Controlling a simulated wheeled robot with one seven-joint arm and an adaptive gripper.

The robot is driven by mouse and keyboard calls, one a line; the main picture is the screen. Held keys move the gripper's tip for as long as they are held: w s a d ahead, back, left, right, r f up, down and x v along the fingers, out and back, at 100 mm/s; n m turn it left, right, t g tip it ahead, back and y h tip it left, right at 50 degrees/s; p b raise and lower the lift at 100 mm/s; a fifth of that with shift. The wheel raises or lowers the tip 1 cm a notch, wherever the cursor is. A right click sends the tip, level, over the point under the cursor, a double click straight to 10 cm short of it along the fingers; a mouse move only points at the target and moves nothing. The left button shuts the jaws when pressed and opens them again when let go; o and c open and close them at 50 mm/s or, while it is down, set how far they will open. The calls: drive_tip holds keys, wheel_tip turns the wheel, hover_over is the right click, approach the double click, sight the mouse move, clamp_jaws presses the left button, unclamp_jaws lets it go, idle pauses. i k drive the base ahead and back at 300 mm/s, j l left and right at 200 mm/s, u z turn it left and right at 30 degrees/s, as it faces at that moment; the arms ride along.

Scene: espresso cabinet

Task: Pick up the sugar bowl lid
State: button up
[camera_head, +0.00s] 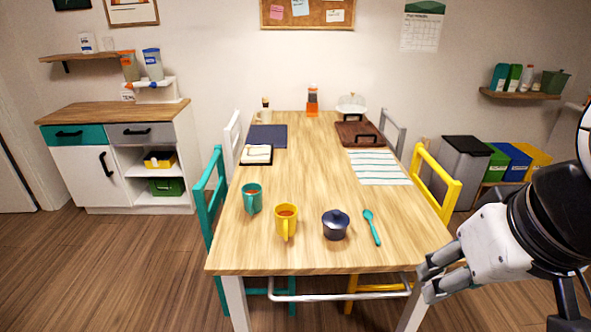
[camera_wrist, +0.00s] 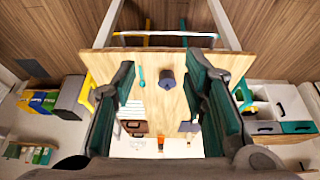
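A dark blue sugar bowl (camera_head: 335,228) stands on the table near its front edge. Its dark blue lid (camera_head: 336,216) with a small knob sits on top. In the wrist view the bowl (camera_wrist: 167,79) appears between my fingers but well away from them. My gripper (camera_head: 428,278) is at the right of the head view, off the table's front right corner and apart from the bowl. In the wrist view my gripper (camera_wrist: 163,98) has its two fingers spread wide with nothing between them.
A teal spoon (camera_head: 372,228) lies right of the bowl. A yellow mug (camera_head: 286,221) and a teal mug (camera_head: 252,198) stand to its left. A striped cloth (camera_head: 379,167) lies farther back. A yellow chair (camera_head: 437,186) is at the table's right side, a teal chair (camera_head: 208,205) at its left.

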sight(335, 219)
drive_tip(key=i+l, duration=1)
drive_tip(key=j+u, duration=0.05)
